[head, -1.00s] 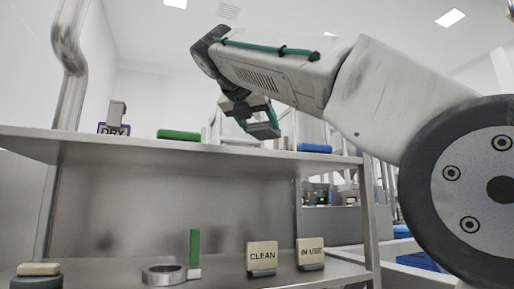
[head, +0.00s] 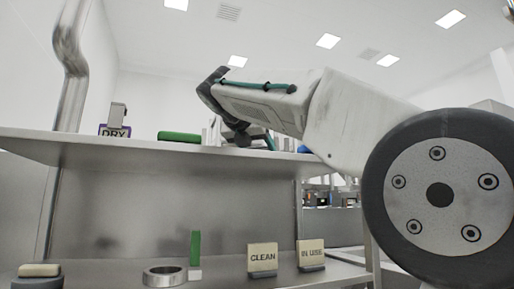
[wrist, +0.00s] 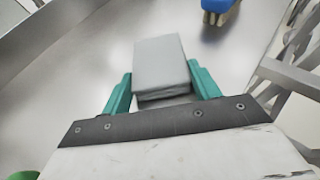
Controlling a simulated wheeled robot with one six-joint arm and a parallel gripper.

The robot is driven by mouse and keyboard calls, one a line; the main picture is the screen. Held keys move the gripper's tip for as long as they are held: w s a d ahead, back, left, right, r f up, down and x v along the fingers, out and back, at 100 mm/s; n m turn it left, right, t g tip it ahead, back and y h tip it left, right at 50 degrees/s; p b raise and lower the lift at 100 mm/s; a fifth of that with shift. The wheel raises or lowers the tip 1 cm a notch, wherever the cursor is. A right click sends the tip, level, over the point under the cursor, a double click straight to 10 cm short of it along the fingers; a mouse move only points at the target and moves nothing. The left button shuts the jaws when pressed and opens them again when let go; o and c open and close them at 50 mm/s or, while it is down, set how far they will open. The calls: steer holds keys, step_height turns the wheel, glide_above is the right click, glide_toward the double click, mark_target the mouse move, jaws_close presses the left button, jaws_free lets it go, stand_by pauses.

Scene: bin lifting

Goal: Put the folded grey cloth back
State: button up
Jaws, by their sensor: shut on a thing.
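The folded grey cloth (wrist: 160,60) is a flat, light grey block between the two teal fingers of my gripper (wrist: 162,88) in the wrist view. The gripper is shut on its sides. In the head view my gripper (head: 256,141) is low over the upper shelf, right of the green cloth. My arm and gripper hide most or all of the grey cloth there. I cannot tell whether the cloth touches the shelf.
The metal upper shelf (head: 60,146) holds a folded green cloth (head: 179,137) and a DRY sign (head: 114,132). A blue item (wrist: 222,14) lies beyond the cloth. On the lower shelf are CLEAN (head: 262,257) and IN USE (head: 311,253) signs and a metal ring (head: 165,275).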

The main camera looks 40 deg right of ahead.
steer(key=shift+f, duration=0.15)
steer(key=o, duration=1)
steer(key=shift+s+a+r, duration=0.1)
steer(key=shift+a+r, duration=0.15)
steer(key=shift+r, duration=0.05)
steer(key=v, duration=1.1)
steer(key=shift+s+a, duration=0.2)
